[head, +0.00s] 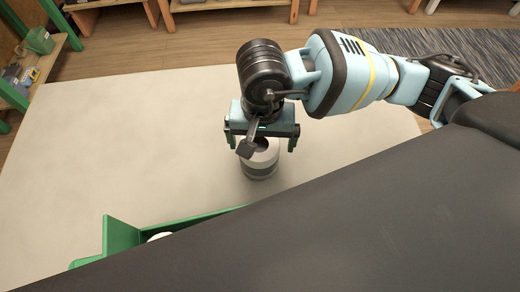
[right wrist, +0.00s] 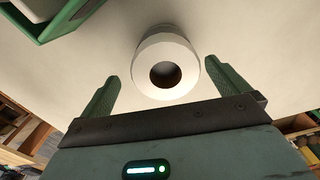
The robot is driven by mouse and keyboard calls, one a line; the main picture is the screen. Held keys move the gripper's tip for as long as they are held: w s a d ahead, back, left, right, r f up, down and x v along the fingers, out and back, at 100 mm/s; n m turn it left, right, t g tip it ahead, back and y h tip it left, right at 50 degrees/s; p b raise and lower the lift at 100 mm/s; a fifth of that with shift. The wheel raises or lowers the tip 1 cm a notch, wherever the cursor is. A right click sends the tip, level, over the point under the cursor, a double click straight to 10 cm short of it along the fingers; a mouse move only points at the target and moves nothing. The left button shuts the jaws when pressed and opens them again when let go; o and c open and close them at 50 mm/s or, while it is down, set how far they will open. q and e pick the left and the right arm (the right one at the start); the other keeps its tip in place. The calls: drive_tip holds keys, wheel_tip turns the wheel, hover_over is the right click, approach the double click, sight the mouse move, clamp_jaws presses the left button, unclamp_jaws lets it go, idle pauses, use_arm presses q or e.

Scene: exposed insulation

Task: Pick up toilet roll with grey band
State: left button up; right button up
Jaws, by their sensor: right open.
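The toilet roll with the grey band (head: 261,163) stands upright on the pale tabletop, white with a grey band around its side. My right gripper (head: 260,145) is above it with its fingers open, and it partly covers the roll's top. In the right wrist view the roll (right wrist: 167,66) shows its dark core hole, just beyond and between the two green fingertips (right wrist: 172,85). Whether the fingers reach down beside the roll is hard to tell. The left gripper is not in view.
A green tray (head: 122,236) with something white in it is at the front left of the pale table (head: 130,130), partly hidden by a dark part of mine. It also shows in the right wrist view (right wrist: 66,22).

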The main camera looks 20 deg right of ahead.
drive_tip(key=shift+w+a+f, duration=0.1)
drive_tip(key=shift+a+f, duration=0.05)
drive_tip(key=shift+f, duration=1.75)
drive_tip(key=shift+w+a+f, duration=0.1)
drive_tip(key=shift+f, duration=1.75)
drive_tip(key=shift+c, duration=0.4)
drive_tip(key=c, duration=0.8)
wheel_tip(320, 180, up, 10)
drive_tip(key=shift+r, duration=0.1)
drive_tip(key=shift+c, duration=0.3)
drive_tip(key=s+a+n, duration=0.1)
drive_tip(key=s+a+r+n, duration=0.1)
drive_tip(key=a+n, duration=0.1)
drive_tip(key=s+a+r+n, duration=0.1)
drive_tip(key=n, duration=0.1)
drive_tip(key=shift+a, duration=0.35)
